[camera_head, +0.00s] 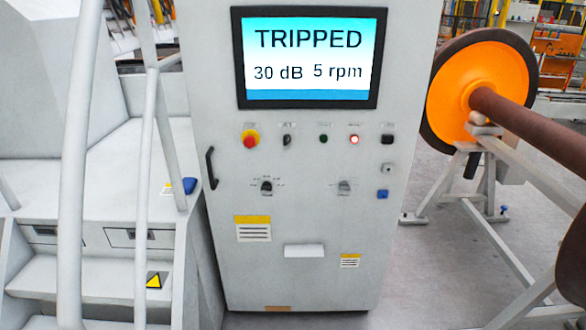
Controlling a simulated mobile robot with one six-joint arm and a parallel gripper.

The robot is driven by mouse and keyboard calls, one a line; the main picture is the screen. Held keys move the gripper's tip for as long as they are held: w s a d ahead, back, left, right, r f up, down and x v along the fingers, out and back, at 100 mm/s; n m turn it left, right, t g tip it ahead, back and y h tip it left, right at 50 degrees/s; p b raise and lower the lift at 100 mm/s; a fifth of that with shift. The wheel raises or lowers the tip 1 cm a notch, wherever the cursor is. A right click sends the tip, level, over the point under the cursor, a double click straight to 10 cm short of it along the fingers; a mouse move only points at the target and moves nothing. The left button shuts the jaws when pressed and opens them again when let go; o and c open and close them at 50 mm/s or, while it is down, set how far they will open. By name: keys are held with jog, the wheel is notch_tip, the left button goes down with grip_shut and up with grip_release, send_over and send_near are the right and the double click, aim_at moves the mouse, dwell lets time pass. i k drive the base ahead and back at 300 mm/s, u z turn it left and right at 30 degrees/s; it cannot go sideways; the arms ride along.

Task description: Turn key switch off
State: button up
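A light grey control cabinet (219,130) stands upright in the middle of the camera_head view. Below its screen is a row of controls. A small dark switch (287,140), which looks like the key switch, sits just right of the red emergency button (250,141) on its yellow base. Its turned position is too small to tell. A small round lock-like fitting (387,169) is on the right side of the panel. The screen (308,57) reads TRIPPED, 30 dB and 5 rpm. My gripper is not in view.
A green button (323,139), a lit red lamp (354,139) and two rotary knobs (266,187) (344,187) are on the panel. A black handle (211,168) is at its left edge. Stairs with railings (72,170) stand left, an orange wheelset (480,88) right.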

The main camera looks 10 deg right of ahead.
aim_at(287, 138)
jog(key=u, duration=0.2)
jog(key=k, duration=0.7)
jog(key=u, duration=0.5)
jog(key=k, duration=0.65)
jog(key=u, duration=0.6)
jog(key=i, duration=1.5)
jog(key=z, duration=0.15)
